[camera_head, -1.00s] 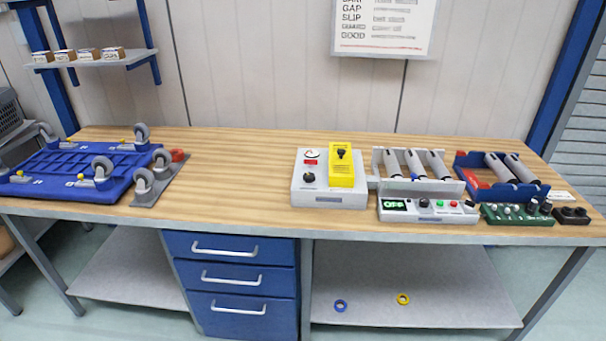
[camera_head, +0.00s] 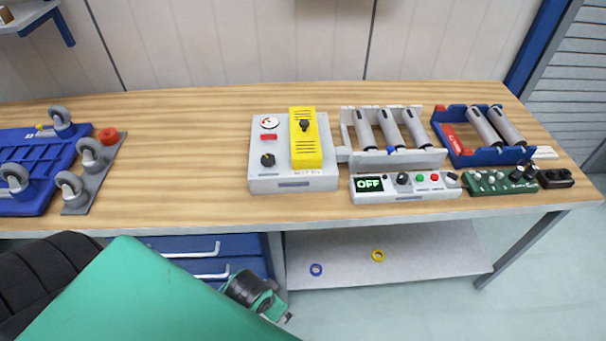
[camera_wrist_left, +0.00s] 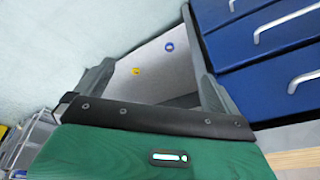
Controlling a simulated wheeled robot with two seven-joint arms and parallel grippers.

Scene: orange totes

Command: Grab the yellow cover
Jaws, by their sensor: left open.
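The yellow cover (camera_head: 305,138) sits on the right part of a grey control box (camera_head: 265,183) on the wooden bench. It is an upright-looking ribbed yellow piece with a black knob near its top. In the head view my green left arm comes in at the lower left, below and in front of the bench edge, well apart from the cover. In the left wrist view my left gripper (camera_wrist_left: 148,45) has its fingers spread with nothing between them, facing the lower shelf and drawers. The cover is not in the wrist view. My right gripper is not in view.
A roller fixture (camera_head: 440,157) and an OFF-display panel (camera_head: 405,191) stand right of the box, with a blue roller tray (camera_head: 490,157) beyond. A blue caster board (camera_head: 30,150) lies left. The bench (camera_head: 185,150) between is clear. Blue drawers (camera_wrist_left: 285,45) are below.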

